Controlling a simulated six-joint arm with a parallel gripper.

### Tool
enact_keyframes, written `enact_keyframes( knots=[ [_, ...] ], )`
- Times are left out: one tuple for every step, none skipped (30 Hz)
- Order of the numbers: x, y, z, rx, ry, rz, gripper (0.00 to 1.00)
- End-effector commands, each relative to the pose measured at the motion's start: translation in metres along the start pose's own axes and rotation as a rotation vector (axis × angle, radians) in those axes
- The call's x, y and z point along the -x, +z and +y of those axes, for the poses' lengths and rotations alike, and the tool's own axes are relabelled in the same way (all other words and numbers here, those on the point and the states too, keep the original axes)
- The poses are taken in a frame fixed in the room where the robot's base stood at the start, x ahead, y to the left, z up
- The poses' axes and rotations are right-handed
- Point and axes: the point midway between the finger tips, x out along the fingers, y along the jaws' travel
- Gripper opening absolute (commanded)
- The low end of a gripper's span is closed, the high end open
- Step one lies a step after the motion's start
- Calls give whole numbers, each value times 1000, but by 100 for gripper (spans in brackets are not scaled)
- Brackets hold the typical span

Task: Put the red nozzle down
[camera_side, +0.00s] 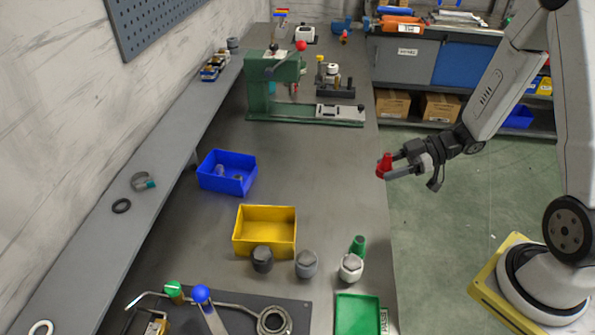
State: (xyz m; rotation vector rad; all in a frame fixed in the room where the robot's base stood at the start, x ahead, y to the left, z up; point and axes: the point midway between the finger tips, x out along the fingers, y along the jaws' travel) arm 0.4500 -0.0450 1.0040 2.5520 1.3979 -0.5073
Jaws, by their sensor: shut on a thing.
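The red nozzle (384,164) is held at the tips of my gripper (387,168), near the right edge of the workbench. My gripper is shut on it, with the fingers pointing left. The nozzle appears raised off the bench surface, but its exact height cannot be told from this view. It looks roughly upright, and part of it is hidden by the fingers.
The grey bench (320,185) is clear left of my gripper. A blue bin (228,186), a yellow bin (265,244), dark and grey round pieces, a green nozzle (358,244) and a green tray (357,315) stand nearer. A green press (258,88) stands farther back.

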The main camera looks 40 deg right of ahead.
Motion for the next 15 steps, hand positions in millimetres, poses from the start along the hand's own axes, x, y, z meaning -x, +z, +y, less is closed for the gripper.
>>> enact_keyframes(
  knots=[
    [-5,-4,5,-7,21,0,0],
    [-8,-6,8,-13,37,0,0],
    [-12,-8,13,-23,60,-1,0],
    [-14,-10,16,-30,77,0,0],
    [-17,-12,20,-38,95,1,0],
    [-21,-15,24,-48,118,0,0],
    [-23,-17,28,-55,136,0,0],
    [-26,-19,31,-63,154,0,0],
    [-29,-22,35,-72,178,0,0],
    [-31,-23,38,-80,196,0,0],
    [-34,-25,41,-87,213,0,0],
    [-37,-28,45,-97,237,1,0],
    [-39,-30,48,-104,254,0,0],
    [-41,-31,51,-111,272,0,0],
    [-43,-34,54,-121,295,0,0]
  ],
)
